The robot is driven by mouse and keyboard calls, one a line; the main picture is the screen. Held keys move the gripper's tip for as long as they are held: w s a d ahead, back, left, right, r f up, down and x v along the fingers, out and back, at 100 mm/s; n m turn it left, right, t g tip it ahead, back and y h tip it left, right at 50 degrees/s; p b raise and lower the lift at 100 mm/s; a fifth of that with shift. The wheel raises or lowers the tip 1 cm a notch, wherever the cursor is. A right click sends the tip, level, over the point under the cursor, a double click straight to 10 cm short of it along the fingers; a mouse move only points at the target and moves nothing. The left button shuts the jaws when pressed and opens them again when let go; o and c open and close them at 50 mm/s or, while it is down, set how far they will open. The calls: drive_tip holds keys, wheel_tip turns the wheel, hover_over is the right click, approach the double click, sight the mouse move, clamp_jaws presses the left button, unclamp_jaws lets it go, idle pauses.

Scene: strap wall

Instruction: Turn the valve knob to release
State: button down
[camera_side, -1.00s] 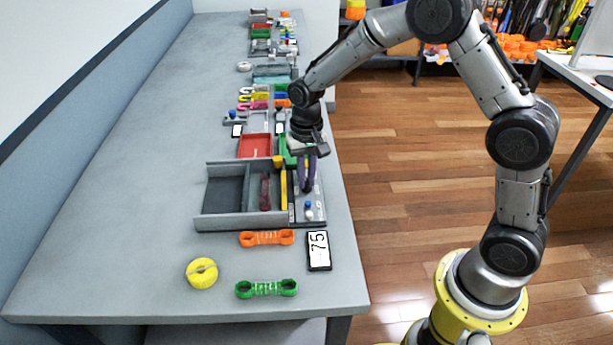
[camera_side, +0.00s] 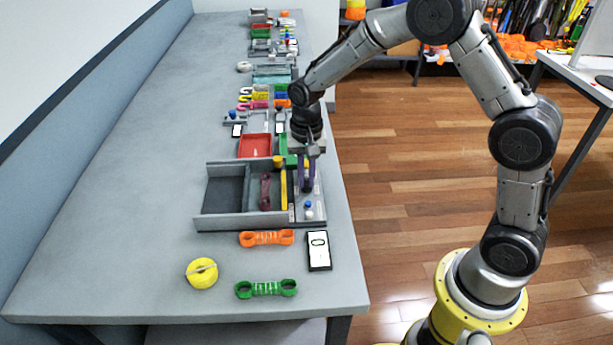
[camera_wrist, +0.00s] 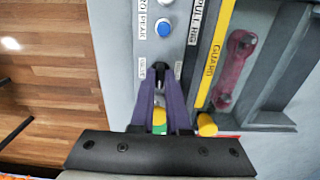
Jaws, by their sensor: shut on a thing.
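My gripper (camera_wrist: 168,75) has its purple fingers closed at the label that seems to read VALVE (camera_wrist: 142,68), on the grey panel (camera_wrist: 121,50). The knob between the fingertips is mostly hidden, so its angle cannot be told. In the side view my gripper (camera_side: 308,186) points down onto the panel's right strip. A blue button (camera_wrist: 163,27) sits further along the same strip, apart from the fingers. The display (camera_side: 319,250) in front of the panel reads 0.
A yellow guard bar (camera_wrist: 216,50) and a dark red strap piece (camera_wrist: 236,70) lie right of the fingers in the wrist view. Orange (camera_side: 266,238) and green (camera_side: 266,288) links and a yellow round piece (camera_side: 202,273) lie on the table (camera_side: 130,240) in front.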

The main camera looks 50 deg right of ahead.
sight(307, 181)
drive_tip(key=c, duration=0.9)
unclamp_jaws()
drive_tip(key=shift+r, duration=0.1)
wheel_tip(307, 181, up, 14)
